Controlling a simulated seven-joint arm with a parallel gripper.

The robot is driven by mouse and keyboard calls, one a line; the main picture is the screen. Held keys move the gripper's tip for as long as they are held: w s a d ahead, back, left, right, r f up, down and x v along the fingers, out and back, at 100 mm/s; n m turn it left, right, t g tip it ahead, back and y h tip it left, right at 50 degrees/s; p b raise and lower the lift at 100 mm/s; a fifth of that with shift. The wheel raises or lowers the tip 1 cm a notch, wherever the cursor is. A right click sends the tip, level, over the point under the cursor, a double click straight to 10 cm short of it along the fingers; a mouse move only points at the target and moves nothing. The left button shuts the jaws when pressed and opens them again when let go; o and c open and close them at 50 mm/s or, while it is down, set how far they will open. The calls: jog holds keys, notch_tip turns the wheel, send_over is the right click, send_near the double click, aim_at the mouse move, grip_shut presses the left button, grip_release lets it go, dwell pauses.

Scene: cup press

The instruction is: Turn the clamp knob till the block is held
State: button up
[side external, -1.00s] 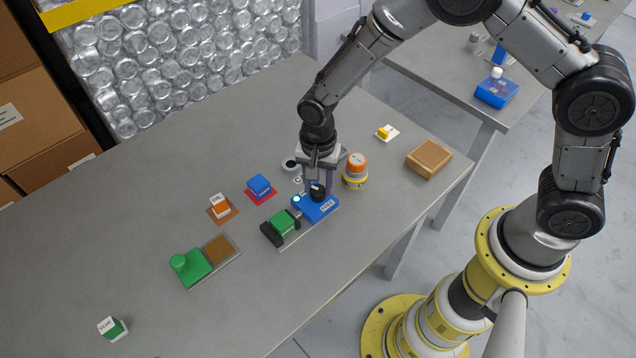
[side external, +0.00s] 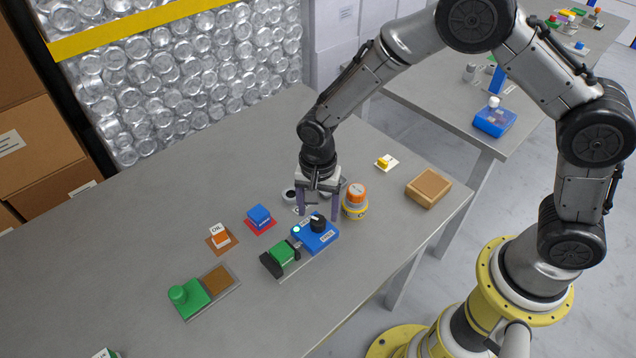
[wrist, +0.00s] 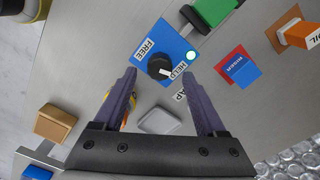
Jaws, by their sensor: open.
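The clamp is a blue box (side external: 318,239) with a black knob (side external: 317,222) on top. In the wrist view, the knob (wrist: 159,66) has its white mark toward the HELD label (wrist: 179,70), away from the FREE label (wrist: 145,48). A lamp (wrist: 191,55) on the box glows pale green-white. The green block (side external: 285,252) sits between the blue box and a black end jaw (side external: 270,265); I cannot tell if it is tightly gripped. My gripper (side external: 319,214) is open and empty, with its fingers spread apart above the clamp, clear of the knob.
An orange-topped yellow container (side external: 355,202) stands close right of my gripper. A blue block (side external: 260,216) on a red pad and an orange block (side external: 220,237) lie left. A green-knobbed fixture (side external: 190,298) is at front left.

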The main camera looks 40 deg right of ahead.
notch_tip(320, 180, up, 12)
jog(key=shift+f, duration=0.15)
dwell(0.3)
notch_tip(320, 180, up, 9)
jog(key=m+t, duration=0.1)
jog(key=t, duration=0.1)
send_over(319, 218)
jog(key=d, duration=0.4)
jog(key=s+d+r+n+t, duration=0.1)
jog(key=s+d+r+t, duration=0.1)
jog(key=s+d+r, duration=0.45)
jog(key=s+d+f+n, duration=0.1)
jog(key=s+d+n, duration=0.1)
jog(key=s+n, duration=0.3)
jog(key=s+d+f+n+t, duration=0.1)
jog(key=s+d+n, duration=0.1)
jog(key=s+n, duration=0.4)
jog(key=s, duration=0.4)
jog(key=shift+s+t, duration=0.3)
jog(key=shift+s, duration=0.05)
